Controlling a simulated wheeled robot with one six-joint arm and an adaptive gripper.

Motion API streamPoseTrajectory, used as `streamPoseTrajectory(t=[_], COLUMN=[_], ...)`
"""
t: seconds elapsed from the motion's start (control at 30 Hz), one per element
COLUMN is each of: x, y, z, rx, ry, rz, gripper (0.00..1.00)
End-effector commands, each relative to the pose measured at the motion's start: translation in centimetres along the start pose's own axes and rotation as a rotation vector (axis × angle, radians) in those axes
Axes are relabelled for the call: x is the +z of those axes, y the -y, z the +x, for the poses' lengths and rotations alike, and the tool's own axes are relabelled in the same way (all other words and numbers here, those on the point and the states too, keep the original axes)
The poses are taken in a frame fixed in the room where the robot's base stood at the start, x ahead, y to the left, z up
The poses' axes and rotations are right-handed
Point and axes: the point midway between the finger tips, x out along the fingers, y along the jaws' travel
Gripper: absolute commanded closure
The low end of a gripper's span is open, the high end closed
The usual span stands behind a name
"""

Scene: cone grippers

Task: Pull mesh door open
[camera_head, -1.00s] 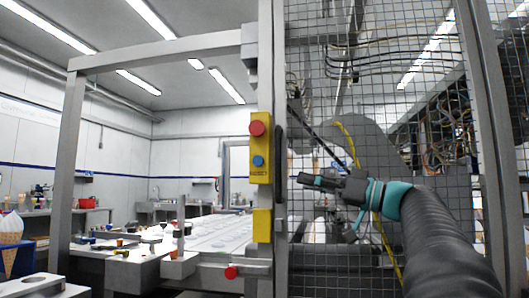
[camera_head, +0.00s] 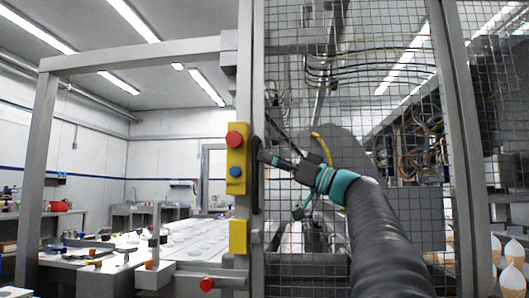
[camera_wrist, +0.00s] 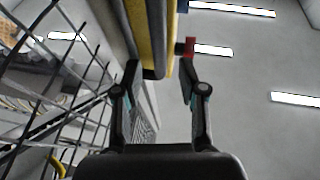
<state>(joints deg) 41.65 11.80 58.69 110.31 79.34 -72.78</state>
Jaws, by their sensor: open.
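The mesh door (camera_head: 350,120) is a grey-framed wire grid on the right of the head view. Its frame stands against the post with the yellow switch box, and I see no clear gap there. A dark vertical handle (camera_head: 256,178) is on the door's left frame. My gripper (camera_head: 266,157) is in front of the mesh, with its tips at the upper part of the handle. In the wrist view my gripper (camera_wrist: 159,80) has its fingers apart. A dark bar, seemingly the handle (camera_wrist: 155,40), shows between and beyond the tips. I cannot tell whether they touch.
A yellow box (camera_head: 236,187) with red and blue buttons is on the post left of the handle. A white worktable (camera_head: 190,240) lies behind the frame at left. Cables and machinery are behind the mesh.

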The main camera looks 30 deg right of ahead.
Motion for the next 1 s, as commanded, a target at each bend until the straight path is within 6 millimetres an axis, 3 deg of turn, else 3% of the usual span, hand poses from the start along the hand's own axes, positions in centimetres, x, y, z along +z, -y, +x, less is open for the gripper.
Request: streamPoseTrajectory(t=[0.23,0.6,0.77,0.97,1.0], x=[0.0,0.1,0.0,0.0,-0.3], y=[0.0,0.0,0.0,0.0,-1.0], z=[2.7,3.0,3.0,3.0,2.2], rx=[-0.001,0.001,0.001,0.001,0.003], ry=[0.0,0.0,0.0,0.0,0.0], rz=[0.002,0.001,0.001,0.001,-0.001], gripper=[0.59,0.59,0.99,1.0,1.0])
